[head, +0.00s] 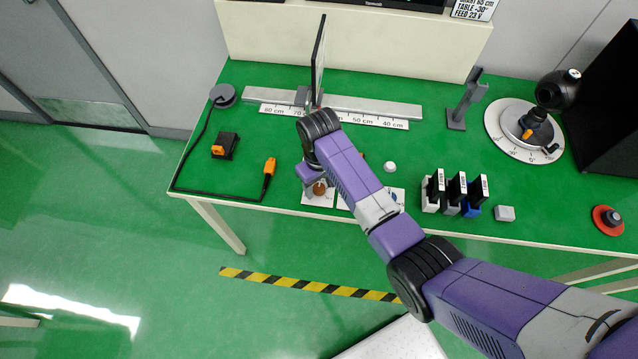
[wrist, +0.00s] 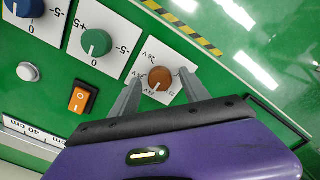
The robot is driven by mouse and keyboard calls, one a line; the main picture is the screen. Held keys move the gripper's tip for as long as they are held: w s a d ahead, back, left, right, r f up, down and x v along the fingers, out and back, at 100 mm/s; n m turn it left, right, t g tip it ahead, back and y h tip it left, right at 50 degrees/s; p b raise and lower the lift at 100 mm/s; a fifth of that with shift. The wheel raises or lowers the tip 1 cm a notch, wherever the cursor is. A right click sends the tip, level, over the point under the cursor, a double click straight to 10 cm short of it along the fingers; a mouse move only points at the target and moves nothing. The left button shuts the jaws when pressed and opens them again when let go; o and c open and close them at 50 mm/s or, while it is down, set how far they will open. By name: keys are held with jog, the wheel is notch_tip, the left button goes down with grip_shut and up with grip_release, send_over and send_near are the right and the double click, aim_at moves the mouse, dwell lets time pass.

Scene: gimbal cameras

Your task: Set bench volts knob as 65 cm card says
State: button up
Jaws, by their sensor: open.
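The brown-orange volts knob (wrist: 159,78) sits on a white dial plate marked in V in the wrist view. It also shows in the head view (head: 319,188) at the bench's front edge, partly hidden by my arm. My gripper (wrist: 161,82) is open, with one finger on either side of the knob; I cannot tell whether they touch it. In the head view my gripper (head: 314,178) is over the knob. The knob's exact reading is too small to tell. A card (head: 474,8) at the top, partly cut off, reads 65 cm, TABLE -30°, FEED 23 V.
A green knob (wrist: 96,42), a blue knob (wrist: 28,7) and an orange switch (wrist: 82,97) are beside the volts knob. A rail (head: 365,106) with a cm scale carries an upright board (head: 318,60). A turntable (head: 522,130) stands at the right. A cable with an orange connector (head: 269,167) lies left.

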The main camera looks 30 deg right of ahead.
jog(key=shift+f, duration=0.25)
grip_shut()
jog(key=shift+n, duration=0.3)
jog(key=n, duration=1.1)
dwell(0.6)
